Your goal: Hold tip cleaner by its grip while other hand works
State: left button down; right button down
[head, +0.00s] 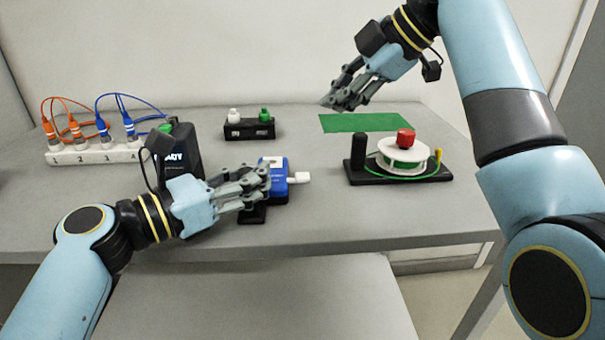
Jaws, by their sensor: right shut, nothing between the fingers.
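The tip cleaner appears to be the blue block (279,179) with a white nub (299,177) pointing right, on the front middle of the bench. A black part (252,214), possibly its grip, shows below my fingers. My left gripper (262,182) reaches in from the left, its fingers at the left side of the blue block and covering part of it. Whether the fingers are closed on it is hidden. My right gripper (335,100) is shut and empty, in the air above the back of the bench, near the green mat (365,122).
A black base with a white spool (404,152), green cable and red knob (406,138) stands at right. A black holder (250,130) with white and green caps is at the back. A white strip (95,154) with orange and blue cables and a black box (185,150) are left.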

aim_at(302, 177)
jog(key=s+a+r+n+g+y, duration=0.1)
jog(key=s+a+n+g+y, duration=0.1)
jog(key=s+a, duration=0.2)
jog(key=shift+s+a+n, duration=0.3)
jog(key=shift+s+a, duration=0.05)
jog(key=shift+a, duration=0.8)
jog(key=shift+f, duration=4.35)
jog(key=shift+f, duration=0.35)
jog(key=shift+f, duration=0.9)
jog(key=shift+r, duration=1.35)
